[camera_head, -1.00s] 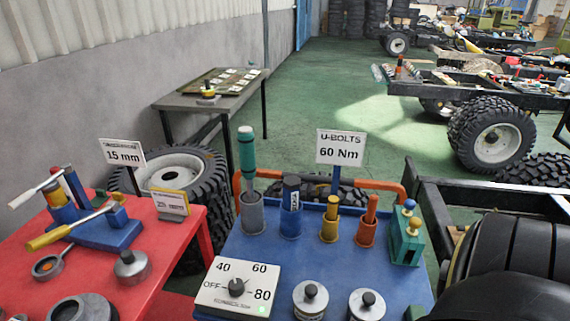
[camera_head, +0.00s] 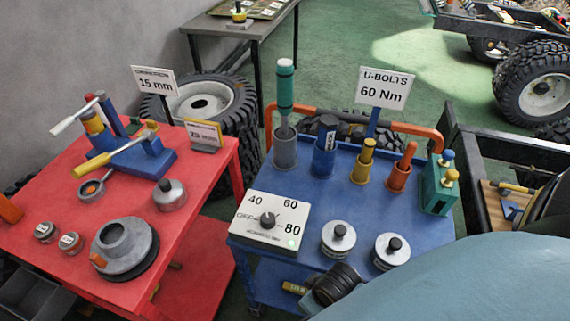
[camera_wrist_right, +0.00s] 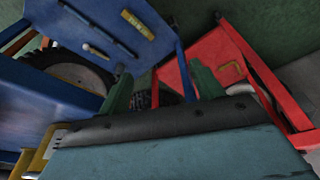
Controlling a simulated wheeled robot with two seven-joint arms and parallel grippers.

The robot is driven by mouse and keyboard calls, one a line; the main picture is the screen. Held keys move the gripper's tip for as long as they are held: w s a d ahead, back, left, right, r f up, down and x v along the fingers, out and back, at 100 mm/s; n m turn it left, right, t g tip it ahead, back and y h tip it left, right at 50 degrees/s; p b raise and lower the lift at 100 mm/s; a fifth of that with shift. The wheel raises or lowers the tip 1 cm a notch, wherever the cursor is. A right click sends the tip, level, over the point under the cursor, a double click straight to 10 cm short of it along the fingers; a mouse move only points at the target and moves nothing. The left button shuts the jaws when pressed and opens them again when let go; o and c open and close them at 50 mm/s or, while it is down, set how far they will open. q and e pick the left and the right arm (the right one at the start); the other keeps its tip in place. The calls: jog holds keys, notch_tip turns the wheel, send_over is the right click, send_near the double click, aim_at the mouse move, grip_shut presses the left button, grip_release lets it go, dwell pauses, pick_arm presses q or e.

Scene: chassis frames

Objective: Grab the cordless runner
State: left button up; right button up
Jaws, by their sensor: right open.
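Several tools stand in a row of coloured cups on the blue cart top (camera_head: 415,225). A tall teal-capped tool (camera_head: 285,88), which may be the cordless runner, stands upright in a grey cup (camera_head: 285,150) at the row's left end. No label names the runner. My right gripper (camera_wrist_right: 160,78) shows two green fingers, spread and empty, in the right wrist view. In the head view my right arm (camera_head: 470,275) covers the lower right; its fingers are hidden. My left gripper is not in view.
A dial box (camera_head: 270,222) and two round silver weights (camera_head: 338,238) lie on the cart's front half. A U-BOLTS 60 Nm sign (camera_head: 385,87) and an orange rail (camera_head: 415,128) stand behind the cups. A red table (camera_head: 205,225) with fixtures stands left, across a gap.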

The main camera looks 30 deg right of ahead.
jog(key=w+r+v, duration=0.1)
jog(key=w+v, duration=0.1)
jog(key=v, duration=0.7)
jog(key=m+t+h+p, duration=0.1)
jog(key=m+t+h, duration=0.15)
jog(key=t, duration=1.25)
send_near(288, 71)
jog(key=w, duration=0.1)
jog(key=shift+m+y, duration=0.25)
jog(key=shift+y, duration=0.1)
jog(key=w, duration=0.4)
jog(key=w+d, duration=0.1)
jog(key=w, duration=0.1)
jog(key=shift+w+d, duration=0.1)
jog(key=shift+w, duration=0.2)
jog(key=shift+w+d+p, duration=0.15)
jog(key=shift+w+p, duration=0.05)
jog(key=shift+w, duration=1.4)
jog(key=shift+w+d+p, duration=0.15)
jog(key=shift+w+d, duration=0.05)
jog(key=shift+w, duration=1.35)
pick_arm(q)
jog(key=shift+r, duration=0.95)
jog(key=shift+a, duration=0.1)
pick_arm(e)
grip_shut()
